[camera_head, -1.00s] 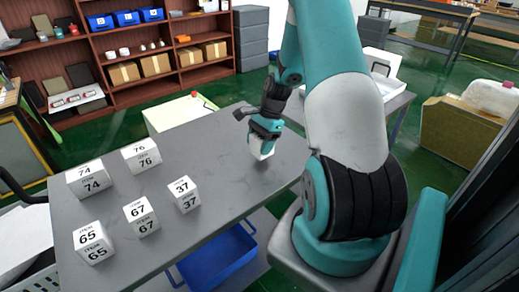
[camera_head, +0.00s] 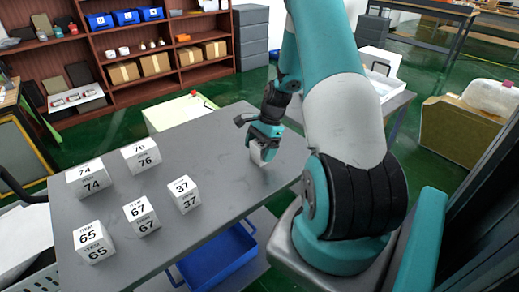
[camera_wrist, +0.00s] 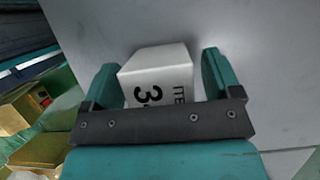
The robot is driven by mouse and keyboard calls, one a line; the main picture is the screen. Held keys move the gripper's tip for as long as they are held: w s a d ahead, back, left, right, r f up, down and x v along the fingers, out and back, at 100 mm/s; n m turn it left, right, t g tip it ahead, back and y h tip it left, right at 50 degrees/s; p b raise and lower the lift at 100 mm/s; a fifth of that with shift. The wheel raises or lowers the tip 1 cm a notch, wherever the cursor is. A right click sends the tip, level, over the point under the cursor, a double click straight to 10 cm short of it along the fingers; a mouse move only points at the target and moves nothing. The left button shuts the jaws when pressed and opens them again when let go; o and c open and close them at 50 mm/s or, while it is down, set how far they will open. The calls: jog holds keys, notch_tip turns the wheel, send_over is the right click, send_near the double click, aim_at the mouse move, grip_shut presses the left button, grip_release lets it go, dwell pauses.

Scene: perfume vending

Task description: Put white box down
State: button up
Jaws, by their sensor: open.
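The white box (camera_wrist: 157,72), with part of a number and label showing, sits between the two teal fingers of my gripper (camera_wrist: 159,62) in the wrist view. The fingers are open, one on each side of it, with a small gap at the right finger. In the head view my gripper (camera_head: 264,141) is low over the right part of the grey table (camera_head: 225,165), and the white box (camera_head: 262,155) shows just below it. The box appears to be at the table top; its underside contact is hidden.
Several numbered white boxes stand on the left of the table: 74 (camera_head: 92,180), 76 (camera_head: 142,156), 65 (camera_head: 94,243), 67 (camera_head: 141,217) and 37 (camera_head: 184,194). A blue bin (camera_head: 220,262) is under the table's front edge. Bare table lies between box 37 and my gripper.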

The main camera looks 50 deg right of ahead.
jog(key=v, duration=1.2)
jog(key=w+a+r+n, duration=0.2)
jog(key=a+r+n, duration=0.25)
jog(key=a, duration=0.55)
jog(key=w+a+r+n, duration=0.2)
jog(key=a+r+n, duration=0.3)
jog(key=a, duration=0.4)
jog(key=s+a+r+n, duration=0.2)
jog(key=s+a+n, duration=0.7)
jog(key=a, duration=0.2)
jog(key=s+a+r+n+g, duration=0.1)
jog(key=s+a+r+n, duration=0.1)
jog(key=s+a+n, duration=0.7)
jog(key=a, duration=0.3)
jog(key=shift+r+b, duration=0.25)
jog(key=shift+b, duration=0.1)
